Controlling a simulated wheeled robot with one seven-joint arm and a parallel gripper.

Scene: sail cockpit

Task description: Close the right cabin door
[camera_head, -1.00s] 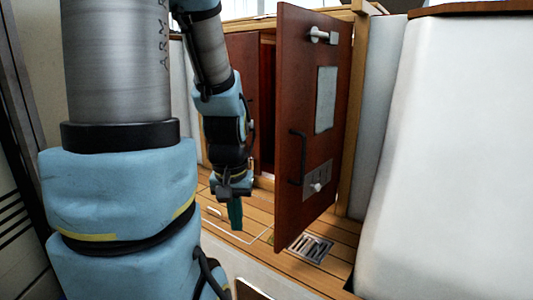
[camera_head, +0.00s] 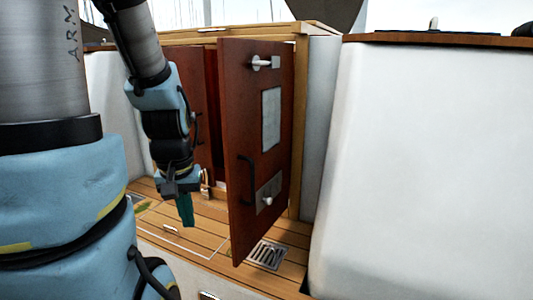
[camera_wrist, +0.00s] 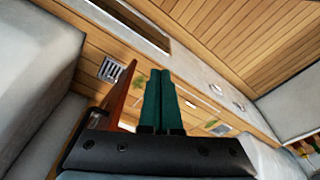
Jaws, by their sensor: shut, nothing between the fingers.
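The right cabin door (camera_head: 245,190) is a reddish-brown panel that stands swung open toward the viewer. It carries a black handle (camera_head: 247,180), a pale latch near its top (camera_head: 265,63) and a white label. The door's edge also shows in the wrist view (camera_wrist: 125,90), just left of the fingers. My gripper (camera_head: 186,222) points down, left of the door and apart from it in the head view. Its teal fingers (camera_wrist: 159,85) are together and hold nothing. The other cabin door (camera_head: 184,100) is partly hidden behind my arm.
A floor drain grate (camera_head: 268,255) lies on the slatted wood floor right of the door. A large white seat wall (camera_head: 420,170) fills the right side. The wooden door frame (camera_head: 299,130) stands behind the door.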

